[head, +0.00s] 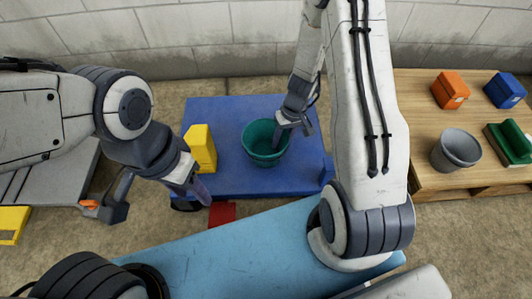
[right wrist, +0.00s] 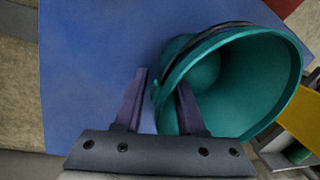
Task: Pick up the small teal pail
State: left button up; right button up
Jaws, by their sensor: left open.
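The small teal pail (head: 256,157) stands on a blue platform (head: 225,115) in the middle of the head view. In the right wrist view the pail (right wrist: 245,85) shows its open mouth and a dark handle along its rim. My right gripper (head: 283,137) is at the pail's right rim. In the right wrist view its fingers (right wrist: 162,82) are apart, one inside the pail and one outside the wall, with a sliver of blue between the outer finger and the wall. My left gripper (head: 158,206) is open and empty, left of the pail near the platform's front edge.
A yellow block (head: 201,148) stands just left of the pail. A wooden pallet (head: 415,105) at the right holds a grey pail (head: 456,150), an orange box (head: 450,90), a blue box (head: 504,90) and a green item (head: 510,142). A block wall (head: 200,30) closes the back.

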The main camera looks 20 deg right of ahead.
grip_shut()
jog(key=shift+r, duration=0.1)
dwell(1.2)
